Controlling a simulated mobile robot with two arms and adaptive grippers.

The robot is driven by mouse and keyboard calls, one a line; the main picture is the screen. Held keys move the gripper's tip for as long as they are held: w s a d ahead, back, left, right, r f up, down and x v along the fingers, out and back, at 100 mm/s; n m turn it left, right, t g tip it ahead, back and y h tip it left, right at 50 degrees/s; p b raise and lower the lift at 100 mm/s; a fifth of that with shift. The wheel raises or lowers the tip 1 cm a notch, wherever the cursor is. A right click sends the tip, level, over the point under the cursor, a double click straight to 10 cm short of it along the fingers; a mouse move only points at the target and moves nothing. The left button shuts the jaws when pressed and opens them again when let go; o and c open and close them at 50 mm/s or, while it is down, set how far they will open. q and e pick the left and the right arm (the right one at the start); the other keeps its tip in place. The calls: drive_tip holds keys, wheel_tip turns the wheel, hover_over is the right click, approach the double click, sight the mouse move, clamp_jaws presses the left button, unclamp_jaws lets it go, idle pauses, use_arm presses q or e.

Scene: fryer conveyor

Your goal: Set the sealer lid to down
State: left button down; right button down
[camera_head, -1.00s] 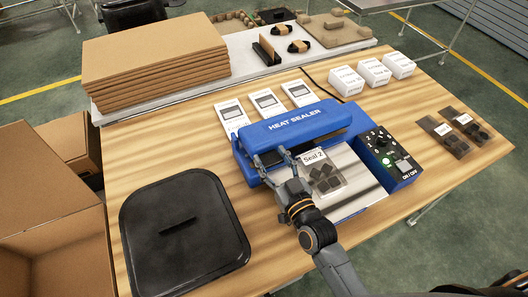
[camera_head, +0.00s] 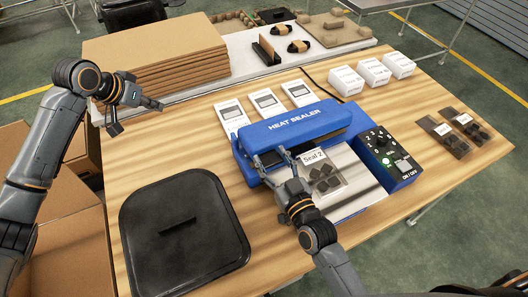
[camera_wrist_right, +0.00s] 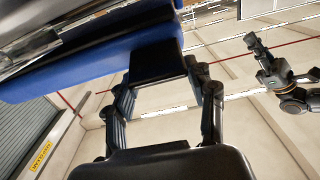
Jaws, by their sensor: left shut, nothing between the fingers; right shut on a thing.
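The blue heat sealer lid (camera_head: 300,124) lies across the back of the sealer; how far it is raised is hard to tell. A pouch labelled "Seal 2" (camera_head: 322,172) lies on the sealer's pale front plate (camera_head: 352,203). My right gripper (camera_head: 272,160) is at the lid's front left edge, its fingers on either side of a dark part. In the right wrist view, the fingers (camera_wrist_right: 158,90) close around a black tab (camera_wrist_right: 157,62) beneath the blue lid (camera_wrist_right: 95,65). My left gripper (camera_head: 160,105) is shut and empty, above the table's left edge near the cardboard stack.
A black lid-like tray (camera_head: 205,255) lies at the front left. The control box (camera_head: 385,155) with dial and green light is right of the plate. A cardboard stack (camera_head: 150,55), white boxes (camera_head: 347,80) and dark pouches (camera_head: 455,140) stand around the sealer.

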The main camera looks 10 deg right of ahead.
use_arm(q)
drive_tip(key=s+d+r+m+g+h, duration=0.2)
drive_tip(key=s+d+m+g+h, duration=0.3)
drive_tip(key=d, duration=0.7)
use_arm(e)
drive_tip(key=shift+r, duration=0.1)
use_arm(q)
drive_tip(key=m, duration=0.3)
hover_over(276, 159)
drive_tip(key=a, duration=0.4)
drive_tip(key=f, duration=0.3)
drive_tip(key=w+f, duration=0.1)
drive_tip(key=f, duration=0.1)
drive_tip(key=shift+d, duration=0.15)
drive_tip(key=f, duration=0.2)
drive_tip(key=s+f, duration=0.1)
drive_tip(key=shift+d+f, duration=0.2)
drive_tip(key=shift+d, duration=0.05)
drive_tip(key=shift+f, duration=0.45)
